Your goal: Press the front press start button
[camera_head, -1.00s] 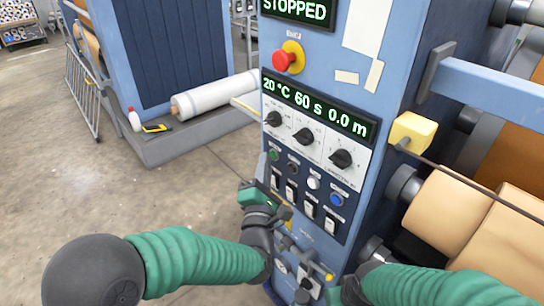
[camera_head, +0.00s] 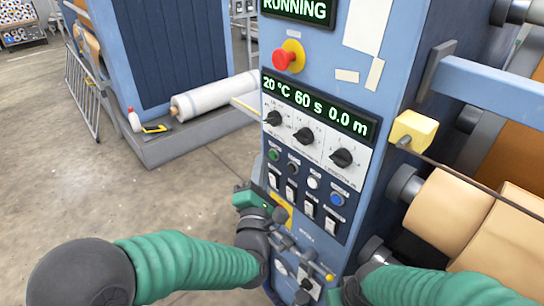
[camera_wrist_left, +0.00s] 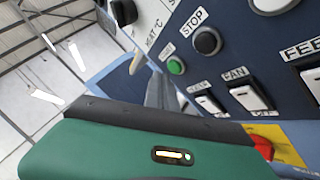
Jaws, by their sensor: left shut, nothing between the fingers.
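The front press panel (camera_head: 335,221) stands in front of me. Its green start button (camera_head: 273,154) is at the left end of the button row and shows clear of my gripper; it also shows in the left wrist view (camera_wrist_left: 176,67), left of the black STOP button (camera_wrist_left: 207,41). The top display (camera_head: 297,8) reads RUNNING. My left gripper (camera_head: 240,192) is shut and empty, below and slightly left of the start button. In the left wrist view its grey fingers (camera_wrist_left: 158,90) appear close to the button's lower left. My right gripper is not in view; only my right arm shows.
A red emergency button (camera_head: 286,58) is above the settings display (camera_head: 318,105). Knobs (camera_head: 304,136) and white rocker switches (camera_head: 292,191) crowd the panel. A yellow box (camera_head: 412,131) juts out at right. Open floor lies to the left.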

